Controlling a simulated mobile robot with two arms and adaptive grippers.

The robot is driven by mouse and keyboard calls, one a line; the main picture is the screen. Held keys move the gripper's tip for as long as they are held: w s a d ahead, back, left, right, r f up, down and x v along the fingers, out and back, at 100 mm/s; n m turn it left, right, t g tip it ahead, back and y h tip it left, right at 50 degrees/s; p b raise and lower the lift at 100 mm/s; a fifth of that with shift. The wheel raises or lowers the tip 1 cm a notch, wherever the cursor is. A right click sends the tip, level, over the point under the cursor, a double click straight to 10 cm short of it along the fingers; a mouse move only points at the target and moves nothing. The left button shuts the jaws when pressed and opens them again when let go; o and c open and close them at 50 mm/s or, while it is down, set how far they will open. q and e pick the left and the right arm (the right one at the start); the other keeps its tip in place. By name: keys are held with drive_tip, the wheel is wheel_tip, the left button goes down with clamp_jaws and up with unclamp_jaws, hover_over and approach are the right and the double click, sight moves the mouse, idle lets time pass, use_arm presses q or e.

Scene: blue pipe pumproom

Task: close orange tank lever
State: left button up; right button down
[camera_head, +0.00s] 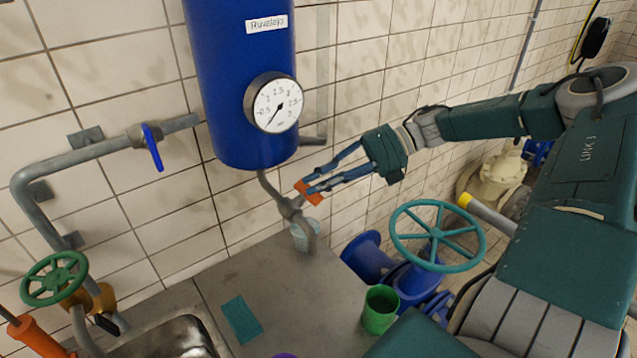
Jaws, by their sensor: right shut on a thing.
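The orange lever (313,194) sits on the grey outlet pipe (279,192) below the blue tank (243,85). My right gripper (308,187) comes in from the right, and its blue fingers are shut on the orange lever. The fingers cover part of the lever, so its exact angle is hard to tell. My left gripper is not in view.
A gauge (274,103) is on the tank. A blue lever (153,147) is on the wall pipe at left. A green cup (380,309) and a teal cloth (241,319) are on the counter (290,290). A teal handwheel (437,236) stands below my right arm.

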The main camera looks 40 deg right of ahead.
drive_tip(key=shift+w+r+m+g+h+b, duration=0.15)
drive_tip(key=shift+m+g+h+b, duration=0.5)
drive_tip(key=shift+m, duration=1.6)
drive_tip(key=shift+w+f+m+g+h+b, duration=0.1)
drive_tip(key=shift+w+m+g+h, duration=0.2)
drive_tip(key=shift+m+g, duration=1.3)
drive_tip(key=shift+w+r+m+g+h+b, duration=0.15)
drive_tip(key=shift+m+h+b, duration=0.3)
drive_tip(key=shift+m, duration=2.4)
drive_tip(key=shift+s+f, duration=0.1)
drive_tip(key=c, duration=1.7)
unclamp_jaws()
drive_tip(key=shift+o, duration=0.2)
drive_tip(key=v, duration=1.2)
